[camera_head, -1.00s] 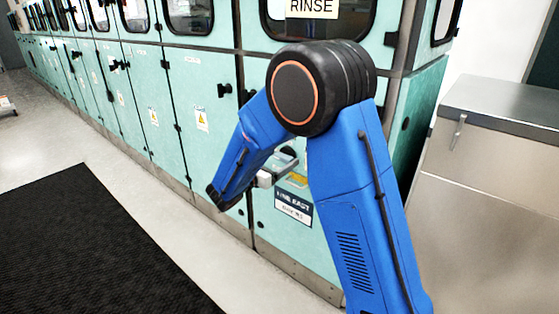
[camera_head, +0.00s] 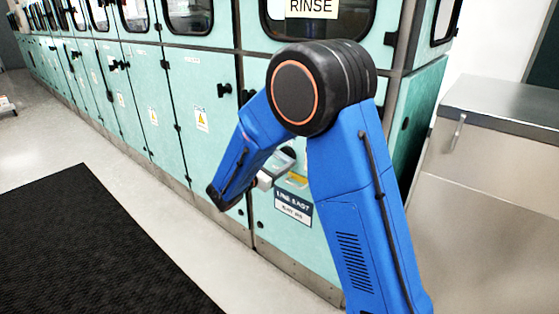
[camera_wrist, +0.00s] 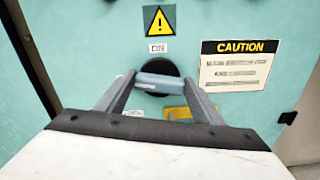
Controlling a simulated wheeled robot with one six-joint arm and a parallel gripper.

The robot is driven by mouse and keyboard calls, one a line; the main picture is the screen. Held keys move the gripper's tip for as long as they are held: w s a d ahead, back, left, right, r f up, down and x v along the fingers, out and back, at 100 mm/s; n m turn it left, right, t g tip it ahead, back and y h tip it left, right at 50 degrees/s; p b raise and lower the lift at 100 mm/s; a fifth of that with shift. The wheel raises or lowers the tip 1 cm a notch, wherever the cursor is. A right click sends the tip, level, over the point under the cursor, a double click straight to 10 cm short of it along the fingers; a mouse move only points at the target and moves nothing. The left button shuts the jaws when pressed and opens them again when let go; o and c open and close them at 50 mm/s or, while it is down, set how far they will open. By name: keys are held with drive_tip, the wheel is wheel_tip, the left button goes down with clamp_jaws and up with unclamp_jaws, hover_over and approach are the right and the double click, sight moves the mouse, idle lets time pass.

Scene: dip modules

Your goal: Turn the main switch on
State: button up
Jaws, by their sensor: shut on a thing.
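The main switch is a round black disc (camera_wrist: 160,68) with a grey-blue bar handle (camera_wrist: 158,82) across it, on the teal cabinet door. A small ON label (camera_wrist: 157,47) sits just above it. My gripper (camera_wrist: 158,84) has its two grey fingers at the two ends of the handle and is shut on it. The handle lies close to level in the wrist view. In the head view my gripper (camera_head: 267,180) is at the cabinet front, and my arm hides part of the switch area.
A warning triangle (camera_wrist: 159,20) is above the switch and a CAUTION sign (camera_wrist: 239,65) is to its right. A yellow label (camera_wrist: 180,112) is partly hidden below. In the head view a steel cabinet (camera_head: 495,160) stands at right and a black mat (camera_head: 90,245) lies on open floor.

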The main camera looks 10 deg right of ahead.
drive_tip(key=m, duration=0.4)
drive_tip(key=shift+s+m, duration=0.1)
drive_tip(key=shift+m, duration=0.2)
drive_tip(key=m, duration=0.3)
drive_tip(key=shift+d+f+m, duration=0.1)
drive_tip(key=shift+m, duration=0.2)
drive_tip(key=m, duration=0.3)
drive_tip(key=shift+s+f+m, duration=0.1)
drive_tip(key=shift+m, duration=0.2)
drive_tip(key=shift+f+m, duration=0.1)
drive_tip(key=shift+m, duration=1.8)
drive_tip(key=o, duration=1)
drive_tip(key=shift+o, duration=0.2)
drive_tip(key=v, duration=1.7)
